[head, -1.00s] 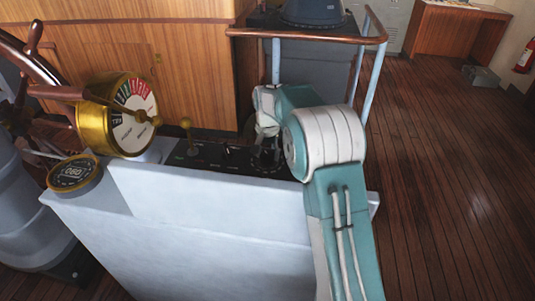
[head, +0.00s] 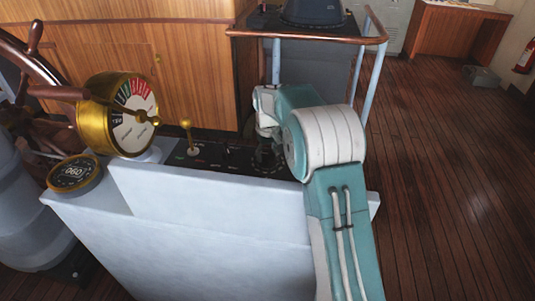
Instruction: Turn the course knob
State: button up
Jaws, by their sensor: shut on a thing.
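The black course knob (head: 268,163) sits at the right end of the dark control panel (head: 215,157) on top of the white console. My gripper (head: 267,146) points down onto it from above and is shut on it. My pale wrist and teal arm reach in from the right and hide part of the knob and of the panel's right end. The jaws are small and dark, so their exact grip on the knob is hard to see.
A brass engine telegraph (head: 118,113) and a brass-rimmed round dial (head: 75,174) with digits stand left of the panel. A wooden handrail (head: 310,37) stands behind. Wooden floor is clear on the right.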

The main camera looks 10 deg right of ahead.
aim_at(267, 154)
jog(key=shift+f+n, duration=0.25)
jog(key=shift+n, duration=0.25)
jog(key=shift+s, duration=0.1)
jog(key=o, duration=1.2)
jog(key=shift+c, duration=0.2)
jog(key=shift+r, duration=0.1)
notch_tip(267, 154, up, 12)
